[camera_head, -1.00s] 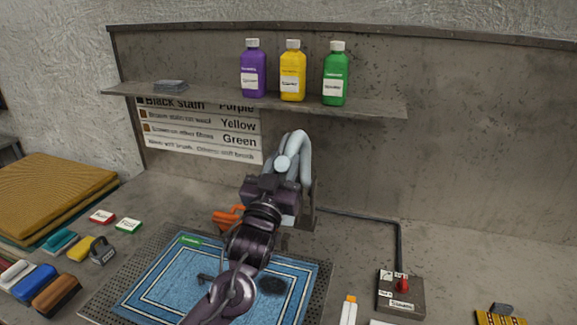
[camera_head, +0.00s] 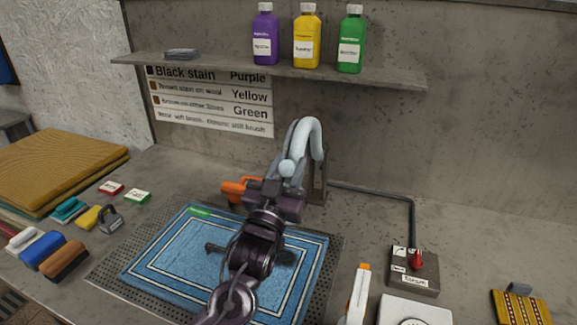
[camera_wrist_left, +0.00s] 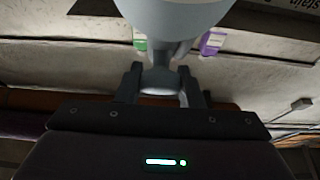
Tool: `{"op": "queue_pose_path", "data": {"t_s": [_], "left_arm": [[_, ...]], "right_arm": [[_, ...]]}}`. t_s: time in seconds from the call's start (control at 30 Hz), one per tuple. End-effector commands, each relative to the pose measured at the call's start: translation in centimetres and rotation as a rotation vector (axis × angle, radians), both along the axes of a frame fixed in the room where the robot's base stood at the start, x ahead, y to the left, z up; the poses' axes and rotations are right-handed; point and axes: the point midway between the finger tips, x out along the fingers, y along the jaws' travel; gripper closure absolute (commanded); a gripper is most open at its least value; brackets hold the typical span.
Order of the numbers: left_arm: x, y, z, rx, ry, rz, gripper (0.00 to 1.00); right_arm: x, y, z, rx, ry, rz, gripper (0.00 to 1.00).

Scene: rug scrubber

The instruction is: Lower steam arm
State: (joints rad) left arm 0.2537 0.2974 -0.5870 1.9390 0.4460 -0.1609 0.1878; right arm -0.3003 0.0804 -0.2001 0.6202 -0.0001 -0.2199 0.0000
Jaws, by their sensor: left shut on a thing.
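The steam arm (camera_head: 312,133) is a pale grey bent pipe with a rounded knob. It rises from a dark bracket behind the blue rug (camera_head: 178,252). My left gripper (camera_head: 280,188) is shut on the arm's near end, just below the knob, above the rug's back edge. In the left wrist view the two fingers (camera_wrist_left: 161,88) close around a narrow grey neck (camera_wrist_left: 160,78) under a wide pale part. My left arm hides part of the rug, including some of a dark patch. My right gripper is not in view.
An orange-handled tool (camera_head: 238,189) lies by the rug's back edge. A control box (camera_head: 414,275) with a red lever stands right. Brushes (camera_head: 62,262) and folded cloths (camera_head: 60,168) are at left. Purple, yellow and green bottles (camera_head: 307,42) stand on the shelf (camera_head: 230,68).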

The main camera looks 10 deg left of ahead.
Motion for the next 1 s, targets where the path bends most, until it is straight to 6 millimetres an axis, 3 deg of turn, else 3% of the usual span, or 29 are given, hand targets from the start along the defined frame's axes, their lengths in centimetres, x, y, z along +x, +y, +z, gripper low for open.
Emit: {"op": "queue_pose_path", "data": {"t_s": [0.07,0.1,0.23,0.57,1.0], "left_arm": [[0.0,0.0,-0.2,0.002,0.006,-0.001,1.00],[0.0,0.0,-0.2,0.002,0.006,-0.001,0.62],[0.0,0.0,-0.2,0.001,0.004,0.000,0.46],[-0.4,0.1,-0.4,0.001,0.003,0.000,0.46],[-6.4,1.3,-2.9,0.001,0.005,0.000,0.46]], "right_arm": [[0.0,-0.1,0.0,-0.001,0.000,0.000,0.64],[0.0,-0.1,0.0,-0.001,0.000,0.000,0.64],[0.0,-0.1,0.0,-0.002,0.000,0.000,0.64],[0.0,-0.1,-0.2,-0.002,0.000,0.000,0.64],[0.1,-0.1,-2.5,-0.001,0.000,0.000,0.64]]}}
